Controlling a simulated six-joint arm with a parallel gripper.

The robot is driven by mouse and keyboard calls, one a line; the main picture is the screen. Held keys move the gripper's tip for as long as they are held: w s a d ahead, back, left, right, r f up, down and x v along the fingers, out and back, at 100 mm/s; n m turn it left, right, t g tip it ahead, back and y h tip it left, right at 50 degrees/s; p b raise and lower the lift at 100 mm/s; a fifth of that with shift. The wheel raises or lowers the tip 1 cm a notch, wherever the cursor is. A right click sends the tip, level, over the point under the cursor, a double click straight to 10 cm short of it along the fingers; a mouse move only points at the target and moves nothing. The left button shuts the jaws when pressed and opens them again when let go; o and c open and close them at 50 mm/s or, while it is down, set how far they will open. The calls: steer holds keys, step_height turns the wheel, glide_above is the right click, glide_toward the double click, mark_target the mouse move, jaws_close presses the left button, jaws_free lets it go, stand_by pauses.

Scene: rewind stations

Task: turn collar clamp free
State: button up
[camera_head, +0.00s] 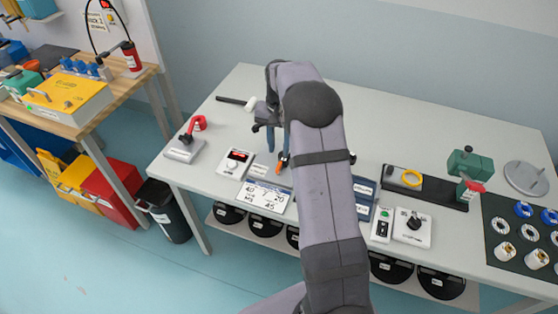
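My arm rises through the middle of the view and bends down over the grey table. My gripper (267,135) points down behind the arm, near the table's middle; whether it is open or shut is unclear. A small orange part (282,160) shows just below it, partly hidden by the arm. I cannot tell for certain which thing is the collar clamp. A red curved handle (199,122) stands on a grey block (184,149) left of the gripper.
A box with a red display (235,162) and a number card (264,197) are in front. A black mat (515,235) holds several spools.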

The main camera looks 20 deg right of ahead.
mark_target(279, 165)
steer(key=shift+m, duration=0.3)
steer(key=shift+f+p, duration=1.25)
steer(key=shift+f, duration=2.4)
steer(key=shift+c, duration=0.3)
jaws_close()
